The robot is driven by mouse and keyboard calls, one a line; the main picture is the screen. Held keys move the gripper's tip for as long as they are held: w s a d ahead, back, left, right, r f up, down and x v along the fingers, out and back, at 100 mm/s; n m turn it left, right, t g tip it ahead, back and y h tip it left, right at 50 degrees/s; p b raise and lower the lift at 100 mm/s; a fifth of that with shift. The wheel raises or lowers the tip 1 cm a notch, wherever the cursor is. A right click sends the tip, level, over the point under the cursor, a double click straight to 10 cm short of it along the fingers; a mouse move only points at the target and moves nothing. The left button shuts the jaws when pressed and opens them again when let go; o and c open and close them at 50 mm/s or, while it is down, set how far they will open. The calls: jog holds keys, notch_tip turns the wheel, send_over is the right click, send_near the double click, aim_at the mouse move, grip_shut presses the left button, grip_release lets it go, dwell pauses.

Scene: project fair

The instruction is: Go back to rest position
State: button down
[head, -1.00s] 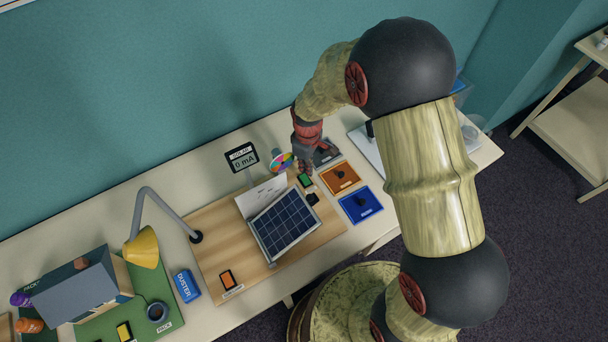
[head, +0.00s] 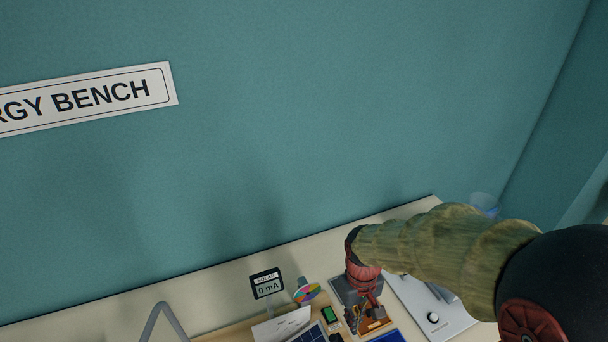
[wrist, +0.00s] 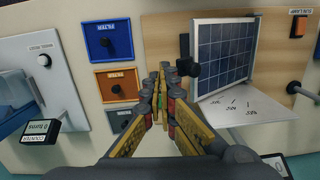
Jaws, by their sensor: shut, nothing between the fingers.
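My gripper (head: 362,314) hangs over the bench at the bottom of the head view, just right of a small green-faced device (head: 330,314). In the wrist view my gripper (wrist: 167,70) has its fingers together with nothing held. The solar panel (wrist: 222,52) stands right of the fingers in the wrist view; only its corner (head: 312,335) shows in the head view. A blue filter tile (wrist: 122,38) and an orange filter tile (wrist: 128,84) lie left of the fingers.
A meter reading 0 mA (head: 267,284) and a coloured disc (head: 307,293) stand left of my gripper. A grey lamp arm (head: 165,318) rises at lower left. The teal wall (head: 330,120) backs the bench.

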jog(key=s+d+r+m+t+b, duration=0.2)
jog(key=s+d+r+t+b, duration=0.1)
jog(key=s+r+b, duration=0.1)
jog(key=s+d+r+m+t+b, duration=0.2)
jog(key=s+r, duration=0.4)
jog(key=r, duration=0.3)
jog(key=shift+s+d+r+t+b, duration=0.25)
jog(key=shift+s+d+t+b, duration=0.1)
jog(key=shift+d+t+b, duration=0.55)
